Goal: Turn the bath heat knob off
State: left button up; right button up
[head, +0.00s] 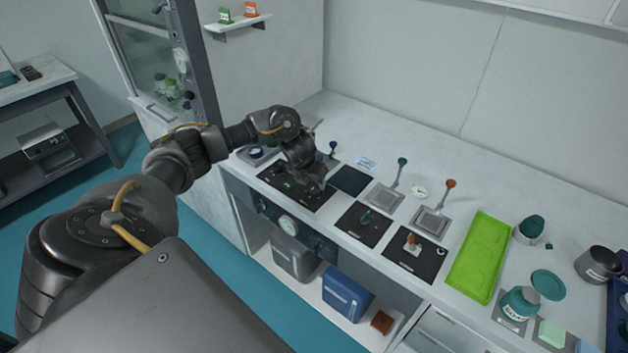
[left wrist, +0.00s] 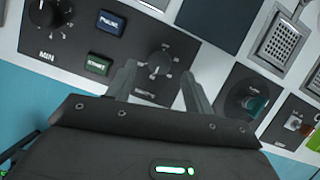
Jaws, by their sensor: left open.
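A small round dark knob (left wrist: 160,65) with dial marks around it sits on a black control panel (left wrist: 185,50) in the left wrist view. A label below it is too blurred to read. A larger knob (left wrist: 45,14) marked MIN is at the panel's left end. I cannot tell from the labels which knob is bath heat. My left gripper (left wrist: 158,78) is open, its fingers on either side of the small knob; contact is not clear. In the head view my left gripper (head: 316,187) is over the right part of the panel (head: 279,178) and hides the small knob. My right gripper is not in view.
A blue PULSE button (left wrist: 111,22) and a green START button (left wrist: 97,64) lie left of the small knob. A green tray (head: 477,262) lies further right.

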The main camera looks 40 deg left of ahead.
aim_at(314, 187)
pick_arm(q)
jog(key=shift+x, duration=1.85)
